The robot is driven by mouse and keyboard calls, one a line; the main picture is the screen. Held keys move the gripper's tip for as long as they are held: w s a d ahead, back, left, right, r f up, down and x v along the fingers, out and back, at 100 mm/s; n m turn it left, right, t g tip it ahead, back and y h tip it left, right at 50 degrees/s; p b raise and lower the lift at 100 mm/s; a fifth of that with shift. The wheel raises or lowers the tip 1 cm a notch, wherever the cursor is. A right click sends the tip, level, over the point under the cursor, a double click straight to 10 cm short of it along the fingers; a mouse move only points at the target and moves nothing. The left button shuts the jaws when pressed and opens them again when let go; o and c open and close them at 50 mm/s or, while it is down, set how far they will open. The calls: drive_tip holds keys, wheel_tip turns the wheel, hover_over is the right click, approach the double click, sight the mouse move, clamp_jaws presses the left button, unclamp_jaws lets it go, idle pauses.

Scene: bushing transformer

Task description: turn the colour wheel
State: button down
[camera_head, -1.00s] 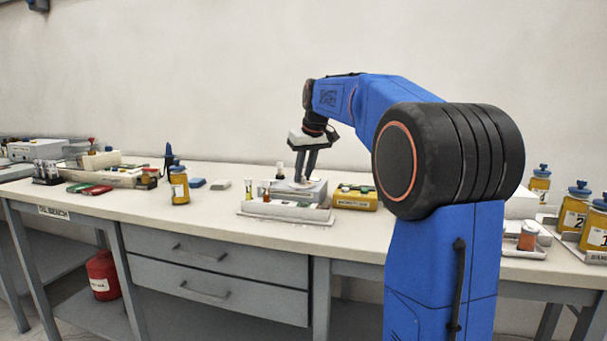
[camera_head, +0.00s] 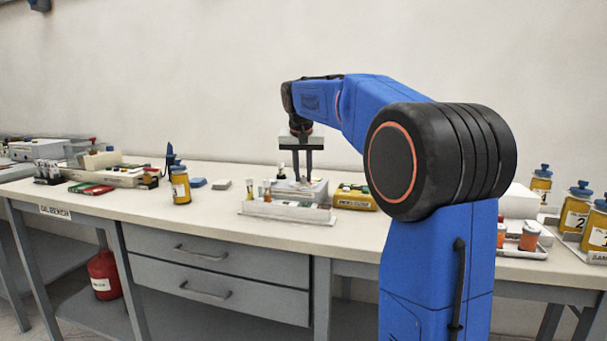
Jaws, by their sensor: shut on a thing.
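My gripper (camera_head: 303,179) points straight down over a small grey box-shaped device (camera_head: 312,194) on the bench. Its two dark fingers reach the device's top, where the colour wheel would be gripped. The wheel itself is too small and too covered by the fingers to make out. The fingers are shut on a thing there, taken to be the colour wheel. A white tray (camera_head: 290,213) with small vials stands directly in front of the device.
A yellow box (camera_head: 355,199) stands close to the right of the device. Trays and racks fill the far left. Several bottles (camera_head: 573,208) stand at the right.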

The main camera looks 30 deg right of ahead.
idle(0.3)
drive_tip(key=c, duration=1.6)
unclamp_jaws()
drive_tip(key=v, duration=1.7)
drive_tip(key=shift+r, duration=0.2)
